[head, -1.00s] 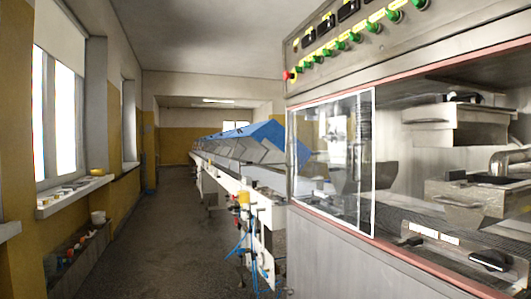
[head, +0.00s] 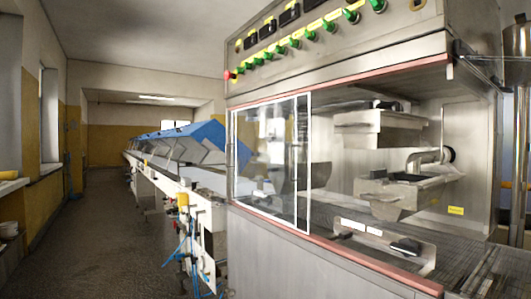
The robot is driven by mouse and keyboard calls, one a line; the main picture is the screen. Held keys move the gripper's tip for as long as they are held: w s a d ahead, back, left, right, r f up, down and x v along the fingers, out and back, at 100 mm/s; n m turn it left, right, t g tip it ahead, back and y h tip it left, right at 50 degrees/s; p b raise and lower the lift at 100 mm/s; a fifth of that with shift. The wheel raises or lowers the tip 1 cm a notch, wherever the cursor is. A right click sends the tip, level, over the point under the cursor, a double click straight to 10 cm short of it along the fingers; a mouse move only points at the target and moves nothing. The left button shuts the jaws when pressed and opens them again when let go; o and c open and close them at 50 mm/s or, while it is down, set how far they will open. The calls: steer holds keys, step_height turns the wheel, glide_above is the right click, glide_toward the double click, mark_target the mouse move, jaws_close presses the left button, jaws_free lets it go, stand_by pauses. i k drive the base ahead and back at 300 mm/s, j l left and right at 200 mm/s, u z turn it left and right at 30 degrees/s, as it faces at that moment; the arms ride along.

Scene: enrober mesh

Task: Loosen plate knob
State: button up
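The enrober machine (head: 300,265) fills the right half of the head view. It has a steel body, a row of green knobs on its upper panel and a wide opening edged in red. A clear sliding window with a white frame (head: 309,160) covers the left part of the opening. Inside are a steel trough (head: 400,195), a curved pipe and a mesh belt (head: 470,262). A black-handled item (head: 405,246) lies low near the front edge. I cannot make out which part is the plate knob. My gripper is not in view.
A long conveyor line with blue covers (head: 205,132) runs away behind the machine. Blue hoses (head: 180,250) hang at its near end. A clear floor aisle (head: 105,235) runs along the left, beside a yellow and white wall with windows.

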mark_target(406, 247)
steer(key=i+j, duration=0.1)
steer(key=j, duration=0.35)
steer(key=j+z, duration=0.1)
steer(key=j, duration=0.3)
steer(key=i+j+z, duration=0.1)
steer(key=j, duration=0.35)
